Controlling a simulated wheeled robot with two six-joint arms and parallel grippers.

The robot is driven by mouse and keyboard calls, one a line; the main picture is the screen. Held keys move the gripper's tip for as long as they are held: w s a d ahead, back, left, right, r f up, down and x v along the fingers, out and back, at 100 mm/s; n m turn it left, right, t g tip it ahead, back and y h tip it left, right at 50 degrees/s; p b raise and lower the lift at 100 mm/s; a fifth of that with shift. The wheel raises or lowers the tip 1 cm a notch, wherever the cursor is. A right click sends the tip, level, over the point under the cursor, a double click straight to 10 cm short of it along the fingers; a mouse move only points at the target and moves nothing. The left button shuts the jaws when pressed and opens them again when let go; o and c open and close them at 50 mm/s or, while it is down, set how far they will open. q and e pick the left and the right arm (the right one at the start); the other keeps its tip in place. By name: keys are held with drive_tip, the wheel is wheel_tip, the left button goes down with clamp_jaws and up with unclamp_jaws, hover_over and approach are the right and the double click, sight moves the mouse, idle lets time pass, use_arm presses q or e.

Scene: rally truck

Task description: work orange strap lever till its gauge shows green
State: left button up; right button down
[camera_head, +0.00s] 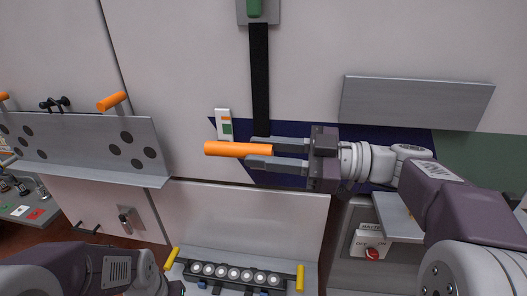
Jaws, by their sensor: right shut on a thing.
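The orange strap lever handle (224,149) lies level in front of the wall, under the lower end of a black strap (260,80). My right gripper (254,152) comes in from the right and is shut on the handle's right end. Its fingers hide the ratchet part of the lever.
A grey shelf panel (84,148) with dark round spots and orange knobs stands at the left. A tray with yellow handles (300,278) and several round sockets is below. A grey ledge (415,102) is at the upper right. A red battery switch (372,253) sits lower right.

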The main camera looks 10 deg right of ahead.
drive_tip(key=shift+s+a, duration=0.15)
drive_tip(key=shift+a, duration=0.05)
drive_tip(key=shift+w+d+r+m+b, duration=0.15)
drive_tip(key=shift+w+r+m+b, duration=0.25)
drive_tip(key=shift+b, duration=0.8)
drive_tip(key=w+d+r+m+p, duration=0.3)
drive_tip(key=w+r+m+p, duration=0.2)
drive_tip(key=w, duration=0.5)
wheel_tip(320, 180, up, 2)
drive_tip(key=shift+w+r+m, duration=0.25)
drive_tip(key=shift+m, duration=0.25)
drive_tip(key=shift+d, duration=0.1)
